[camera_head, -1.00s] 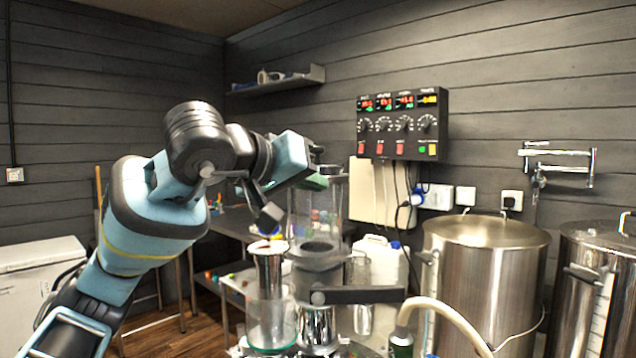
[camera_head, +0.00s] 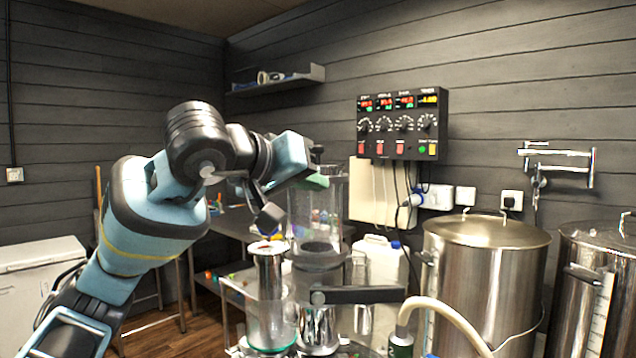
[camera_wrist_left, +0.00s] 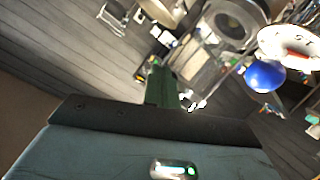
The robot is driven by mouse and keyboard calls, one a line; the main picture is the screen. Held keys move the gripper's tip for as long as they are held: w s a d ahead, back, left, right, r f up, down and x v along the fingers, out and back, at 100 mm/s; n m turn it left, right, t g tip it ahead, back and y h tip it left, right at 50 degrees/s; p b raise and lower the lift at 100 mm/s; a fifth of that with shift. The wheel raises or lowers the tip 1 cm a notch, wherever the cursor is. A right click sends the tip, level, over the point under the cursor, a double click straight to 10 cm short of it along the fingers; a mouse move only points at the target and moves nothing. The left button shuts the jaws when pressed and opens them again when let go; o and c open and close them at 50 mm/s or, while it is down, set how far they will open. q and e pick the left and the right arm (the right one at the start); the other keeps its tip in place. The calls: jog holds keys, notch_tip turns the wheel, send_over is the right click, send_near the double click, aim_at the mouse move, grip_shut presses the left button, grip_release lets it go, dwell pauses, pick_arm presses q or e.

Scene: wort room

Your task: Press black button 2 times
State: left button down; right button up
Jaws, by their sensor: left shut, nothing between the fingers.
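The dark control panel (camera_head: 402,124) hangs on the back wall in the head view, with lit displays, knobs, red switches, a green button and a yellow switch. I cannot pick out a black button on it for certain. My left gripper (camera_head: 314,182) is raised left of the panel and well apart from it, by the top of the clear cylinder (camera_head: 318,215). Its green finger part also shows in the left wrist view (camera_wrist_left: 161,86). It is shut and empty. My right gripper is out of view.
A dark horizontal bar (camera_head: 358,295) crosses in front. Large steel kettles (camera_head: 482,270) stand at the right, with a white jug (camera_head: 380,265) beside them. A shelf (camera_head: 276,83) is on the wall.

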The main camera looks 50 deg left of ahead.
pick_arm(q)
jog(key=shift+w+a, duration=0.25)
jog(key=shift+a, duration=0.1)
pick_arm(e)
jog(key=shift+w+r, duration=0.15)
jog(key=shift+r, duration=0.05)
pick_arm(q)
jog(key=shift+w+a+p, duration=0.3)
jog(key=shift+w+a, duration=0.05)
jog(key=shift+a, duration=0.05)
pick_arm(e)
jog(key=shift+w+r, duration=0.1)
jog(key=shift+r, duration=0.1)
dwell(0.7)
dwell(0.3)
pick_arm(q)
jog(key=shift+s+d+p, duration=0.3)
jog(key=shift+s+d, duration=0.3)
jog(key=shift+d, duration=0.1)
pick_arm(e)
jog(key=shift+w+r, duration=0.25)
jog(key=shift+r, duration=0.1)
